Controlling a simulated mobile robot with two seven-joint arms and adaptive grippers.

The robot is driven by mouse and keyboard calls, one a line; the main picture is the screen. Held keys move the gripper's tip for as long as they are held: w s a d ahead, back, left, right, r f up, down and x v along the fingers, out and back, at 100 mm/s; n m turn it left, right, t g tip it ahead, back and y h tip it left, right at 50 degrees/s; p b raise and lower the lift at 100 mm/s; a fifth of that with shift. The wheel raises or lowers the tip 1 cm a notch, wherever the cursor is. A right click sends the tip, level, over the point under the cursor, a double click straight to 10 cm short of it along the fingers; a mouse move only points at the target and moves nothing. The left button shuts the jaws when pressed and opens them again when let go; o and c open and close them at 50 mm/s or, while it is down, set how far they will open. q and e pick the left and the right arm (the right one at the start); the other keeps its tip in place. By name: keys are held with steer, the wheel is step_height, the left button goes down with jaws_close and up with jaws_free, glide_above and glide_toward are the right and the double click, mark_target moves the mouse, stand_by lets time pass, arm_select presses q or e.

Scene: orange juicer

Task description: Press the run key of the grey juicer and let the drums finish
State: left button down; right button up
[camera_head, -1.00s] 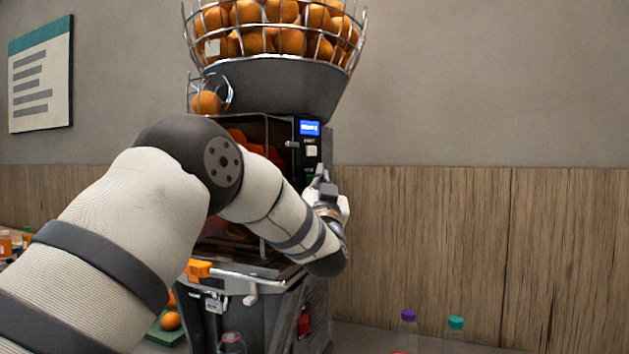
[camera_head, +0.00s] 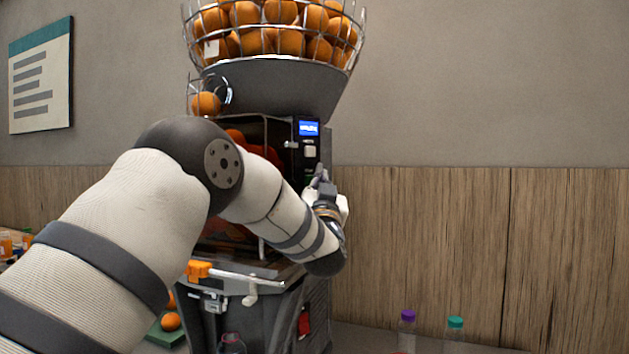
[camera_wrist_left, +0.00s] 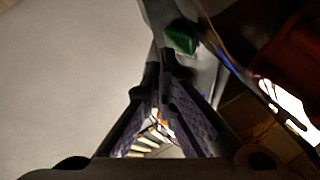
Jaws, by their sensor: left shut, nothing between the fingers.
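The grey juicer (camera_head: 275,85) stands at the centre, partly hidden behind my left arm. Its control strip has a lit blue display (camera_head: 309,128) and a pale square key (camera_head: 310,150). My left gripper (camera_head: 321,176) is shut and empty just below that key, at the strip's lower end. In the left wrist view a green key (camera_wrist_left: 181,40) lies just beyond the shut fingertips (camera_wrist_left: 163,68); I cannot tell whether they touch it. Red-orange drum parts (camera_head: 240,140) show behind the dark front cover, mostly hidden by my arm. My right gripper is out of view.
A wire basket of oranges (camera_head: 290,42) tops the juicer. Bottles with purple (camera_head: 408,315) and teal caps (camera_head: 455,322) stand at lower right. Space right of the juicer is open before wood panelling (camera_head: 425,250).

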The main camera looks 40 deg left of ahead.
arm_select(q)
steer(key=shift+s+a+r+y, duration=0.25)
steer(key=shift+s+a+y, duration=0.05)
steer(key=shift+a+y, duration=0.1)
steer(key=shift+h, duration=0.3)
steer(key=shift+s+d+f, duration=0.15)
steer(key=shift+s+d, duration=0.15)
steer(key=shift+d, duration=0.5)
steer(key=shift+s+d+f, duration=0.2)
steer(key=shift+s+d, duration=0.05)
steer(key=shift+d, duration=0.55)
steer(key=shift+s+d+f, duration=0.15)
steer(key=shift+s+d, duration=0.15)
steer(key=shift+d, duration=0.5)
steer(key=shift+d, duration=0.1)
